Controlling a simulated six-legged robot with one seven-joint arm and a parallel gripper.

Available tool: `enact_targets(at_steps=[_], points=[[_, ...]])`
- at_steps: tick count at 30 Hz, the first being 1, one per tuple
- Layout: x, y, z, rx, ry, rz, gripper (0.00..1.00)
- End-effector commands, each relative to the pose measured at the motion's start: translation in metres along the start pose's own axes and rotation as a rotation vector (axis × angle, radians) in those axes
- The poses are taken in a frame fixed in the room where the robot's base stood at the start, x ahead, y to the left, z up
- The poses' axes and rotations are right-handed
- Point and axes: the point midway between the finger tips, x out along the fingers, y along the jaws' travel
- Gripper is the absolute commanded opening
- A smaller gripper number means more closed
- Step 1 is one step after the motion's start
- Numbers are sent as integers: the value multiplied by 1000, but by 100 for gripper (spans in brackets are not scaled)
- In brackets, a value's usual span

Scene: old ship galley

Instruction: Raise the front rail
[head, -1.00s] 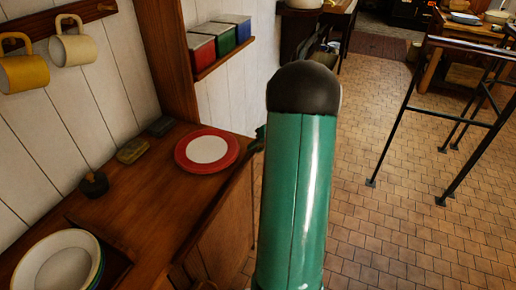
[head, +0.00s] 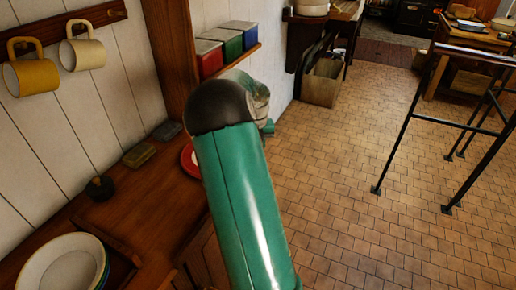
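The wooden counter (head: 135,225) runs along the left wall. Its front edge is largely hidden behind my green arm, and I cannot make out a separate front rail there. A black metal railing (head: 408,140) stands on the floor at the right, apart from my arm. I cannot tell from the picture which part is the front rail. My arm rises from the bottom middle and leans left over the counter's edge. My gripper is not visible; it is hidden behind the arm or out of frame.
On the counter are a red-rimmed plate (head: 188,159), mostly hidden by my arm, stacked bowls (head: 62,265), and small dark items. Mugs (head: 30,75) hang on the wall. Tins (head: 209,58) sit on a shelf. A bin (head: 322,84) stands behind.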

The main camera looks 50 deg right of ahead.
Motion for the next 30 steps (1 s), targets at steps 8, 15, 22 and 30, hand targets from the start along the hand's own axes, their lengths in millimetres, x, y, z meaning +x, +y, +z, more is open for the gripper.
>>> enact_targets(at_steps=[8,15,22,30], points=[[0,1,0,-6,16,-23,0],[0,1,0,-7,16,-23,0],[0,1,0,-4,14,-22,45],[-6,2,1,-3,13,-21,45]])
